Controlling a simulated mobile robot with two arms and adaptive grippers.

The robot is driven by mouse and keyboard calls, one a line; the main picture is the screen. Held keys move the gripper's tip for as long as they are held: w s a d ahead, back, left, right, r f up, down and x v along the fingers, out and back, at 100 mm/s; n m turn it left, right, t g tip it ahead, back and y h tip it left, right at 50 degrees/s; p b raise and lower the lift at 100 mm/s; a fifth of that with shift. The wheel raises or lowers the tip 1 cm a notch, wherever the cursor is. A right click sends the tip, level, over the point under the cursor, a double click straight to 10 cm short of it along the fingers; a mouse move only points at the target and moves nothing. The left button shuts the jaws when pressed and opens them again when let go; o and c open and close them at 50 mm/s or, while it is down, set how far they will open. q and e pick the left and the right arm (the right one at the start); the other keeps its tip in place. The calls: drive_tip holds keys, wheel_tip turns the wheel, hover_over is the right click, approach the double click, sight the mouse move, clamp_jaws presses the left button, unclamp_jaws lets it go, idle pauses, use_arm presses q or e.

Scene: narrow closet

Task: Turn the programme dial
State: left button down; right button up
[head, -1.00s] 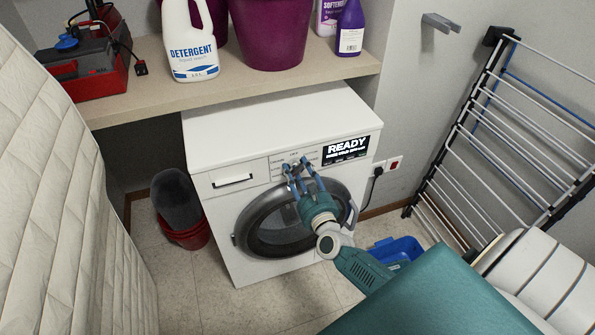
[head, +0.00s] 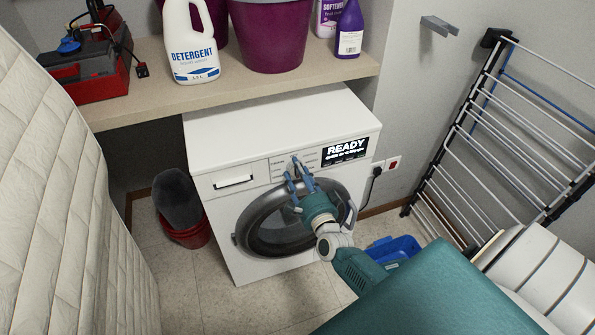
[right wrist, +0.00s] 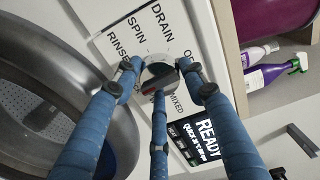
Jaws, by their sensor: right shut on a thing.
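The white washing machine (head: 270,125) stands under a shelf, with its round door (head: 262,222) shut. The programme dial (right wrist: 158,72) is a round, silvery knob on the front panel. In the right wrist view, labels such as SPIN, DRAIN, RINSE and MIXED stand around it. My right gripper (head: 299,172) is shut on the dial, its blue fingers around the rim; it also shows in the right wrist view (right wrist: 160,82). In the head view the fingers mostly hide the dial. The display (head: 345,151) reads READY, with a smaller line beneath. My left gripper is not in view.
A detergent bottle (head: 192,45) and purple tub (head: 270,38) stand on the shelf (head: 130,98) above. A drying rack (head: 480,130) leans at the right. A red bucket (head: 187,236) stands left of the machine, and a blue basket (head: 395,250) at its right.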

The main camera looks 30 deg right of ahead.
drive_tip(key=n+p, duration=0.1)
drive_tip(key=n, duration=0.4)
drive_tip(key=shift+s+d+n, duration=0.1)
drive_tip(key=shift+n, duration=0.2)
drive_tip(key=n+p, duration=0.1)
drive_tip(key=n, duration=0.3)
drive_tip(key=shift+r, duration=0.1)
drive_tip(key=n+p, duration=0.1)
drive_tip(key=n, duration=0.8)
drive_tip(key=shift+r+n, duration=0.1)
drive_tip(key=shift+n, duration=0.2)
drive_tip(key=n, duration=0.4)
drive_tip(key=n+b, duration=0.1)
drive_tip(key=n, duration=0.3)
drive_tip(key=shift+a, duration=0.2)
drive_tip(key=n+b, duration=0.1)
drive_tip(key=n, duration=0.1)
drive_tip(key=n+b, duration=0.1)
drive_tip(key=n, duration=0.1)
drive_tip(key=shift+w+n, duration=0.2)
drive_tip(key=shift+n, duration=0.1)
drive_tip(key=shift+a+n+b, duration=0.15)
drive_tip(key=shift+n+b, duration=0.6)
drive_tip(key=shift+n, duration=1.05)
